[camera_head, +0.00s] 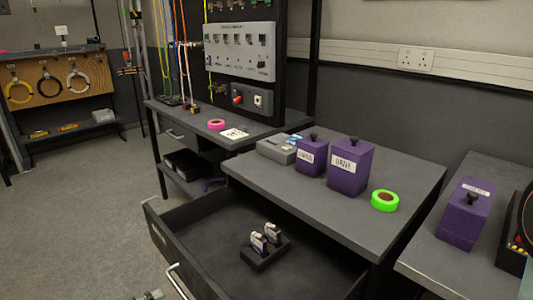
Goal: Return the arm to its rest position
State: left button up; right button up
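A small grey metal piece (149,296) shows at the bottom edge, just left of the open drawer's handle. It looks like the tip of my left gripper (149,296), but it is mostly cut off and I cannot tell whether it is open or shut. It appears apart from the handle (175,280). My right gripper is not in view. The open dark drawer (195,255) holds a small black holder (265,258) with two small white-and-grey items standing in it.
The grey bench top (300,200) above the drawer carries two purple labelled boxes (350,167) (311,157), a green tape roll (385,201) and a grey device (278,148). Another purple box (465,213) stands on the right bench. The floor (80,220) at left is clear.

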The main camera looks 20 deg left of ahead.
pick_arm(q)
jog(key=s+d+f+m+g+y, duration=0.2)
jog(key=d+f+m+g+y, duration=0.35)
jog(key=d+f, duration=0.2)
jog(key=s+d+f+m+g+y, duration=0.1)
jog(key=s+d+m+g, duration=0.2)
jog(key=s, duration=0.5)
jog(key=s+d+f+m+g+y, duration=0.1)
jog(key=s+d+m+g, duration=0.2)
jog(key=s, duration=0.6)
jog(key=shift+f+g, duration=0.4)
jog(key=shift+g, duration=0.65)
